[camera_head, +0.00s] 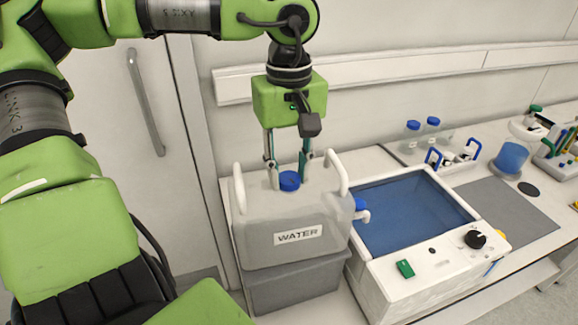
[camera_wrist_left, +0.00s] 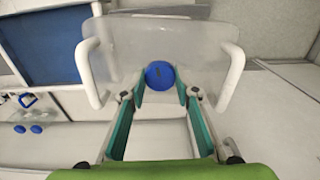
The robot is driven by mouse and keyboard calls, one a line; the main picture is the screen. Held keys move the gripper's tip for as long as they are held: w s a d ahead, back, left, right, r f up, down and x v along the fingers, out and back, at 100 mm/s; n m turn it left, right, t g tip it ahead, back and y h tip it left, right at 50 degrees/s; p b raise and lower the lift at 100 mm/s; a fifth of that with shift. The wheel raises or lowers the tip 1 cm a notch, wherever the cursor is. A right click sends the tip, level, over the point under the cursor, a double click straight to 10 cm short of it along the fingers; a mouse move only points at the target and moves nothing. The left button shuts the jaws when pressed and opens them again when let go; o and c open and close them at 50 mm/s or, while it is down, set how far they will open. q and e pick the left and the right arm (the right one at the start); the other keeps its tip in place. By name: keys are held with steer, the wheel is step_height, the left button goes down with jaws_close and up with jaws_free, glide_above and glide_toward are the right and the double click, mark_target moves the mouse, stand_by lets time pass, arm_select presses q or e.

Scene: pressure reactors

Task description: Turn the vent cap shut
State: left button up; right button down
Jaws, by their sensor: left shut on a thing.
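The blue vent cap (camera_head: 289,182) sits on top of a translucent white container (camera_head: 262,243) labelled WATER. My left gripper (camera_head: 287,176) points down from above, with one teal-lined finger on each side of the cap, shut on it. In the left wrist view the cap (camera_wrist_left: 159,75) lies between the fingertips of the left gripper (camera_wrist_left: 160,88), between the container's two white handles. The cap's threads and underside are hidden, so I cannot tell how far it is turned. My right gripper is not in view.
The container stands on a grey box (camera_head: 297,285). A blue-handled spigot (camera_head: 362,212) sticks out on its right, close to a water bath (camera_head: 425,262) with a black knob. White handles (camera_head: 338,172) rise close to my fingers. Blue-capped bottles (camera_head: 412,135) stand farther back.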

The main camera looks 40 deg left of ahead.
mark_target(289, 178)
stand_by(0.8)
arm_select(q)
steer(key=o, duration=1.1)
step_height(289, 178, up, 12)
